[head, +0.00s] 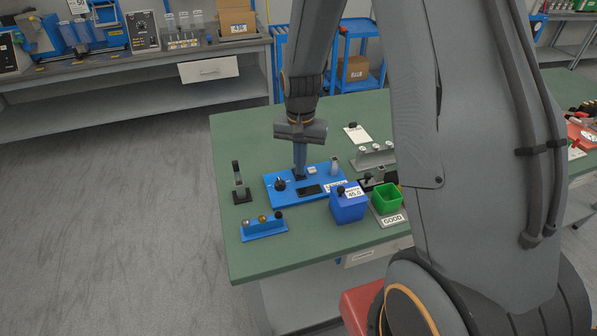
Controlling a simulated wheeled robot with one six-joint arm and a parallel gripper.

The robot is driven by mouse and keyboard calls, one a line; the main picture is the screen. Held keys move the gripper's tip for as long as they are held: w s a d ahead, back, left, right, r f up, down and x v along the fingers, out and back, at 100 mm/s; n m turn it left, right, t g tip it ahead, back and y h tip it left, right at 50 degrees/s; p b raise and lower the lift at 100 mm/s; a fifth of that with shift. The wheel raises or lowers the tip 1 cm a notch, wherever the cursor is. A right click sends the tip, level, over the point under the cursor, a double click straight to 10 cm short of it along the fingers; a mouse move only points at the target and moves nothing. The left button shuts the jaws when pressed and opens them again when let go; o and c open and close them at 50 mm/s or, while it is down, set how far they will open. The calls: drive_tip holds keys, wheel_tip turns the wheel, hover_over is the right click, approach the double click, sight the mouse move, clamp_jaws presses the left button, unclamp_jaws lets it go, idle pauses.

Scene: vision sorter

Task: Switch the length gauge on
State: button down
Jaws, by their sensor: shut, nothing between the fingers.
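A flat blue device (325,181), which looks like the length gauge, lies on the green table. It has a black knob (280,185) at its left end, a dark display-like panel (311,189) and a small pale part near its back edge. Its switch is too small to make out for sure, as is its on or off state. My gripper (300,174) points straight down over the back left part of the device, just right of the knob. Its fingers are shut and empty. I cannot tell whether the tips touch the device.
A blue box (348,204) and a green bin (386,198) on a "GOOD" plate stand front right. A blue rack (263,226) with small round parts is in front. A black stand (240,184) is at left. My arm hides the table's right part.

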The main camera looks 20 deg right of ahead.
drive_tip(key=shift+f, duration=0.3)
drive_tip(key=shift+r, duration=0.15)
wheel_tip(320, 180, up, 7)
drive_tip(key=p, duration=0.5)
idle(0.5)
idle(0.3)
drive_tip(key=s+r+n+t+b, duration=0.1)
drive_tip(key=s+r+n, duration=0.5)
drive_tip(key=s, duration=1.1)
drive_tip(key=shift+r+b, duration=0.3)
drive_tip(key=shift+b, duration=0.5)
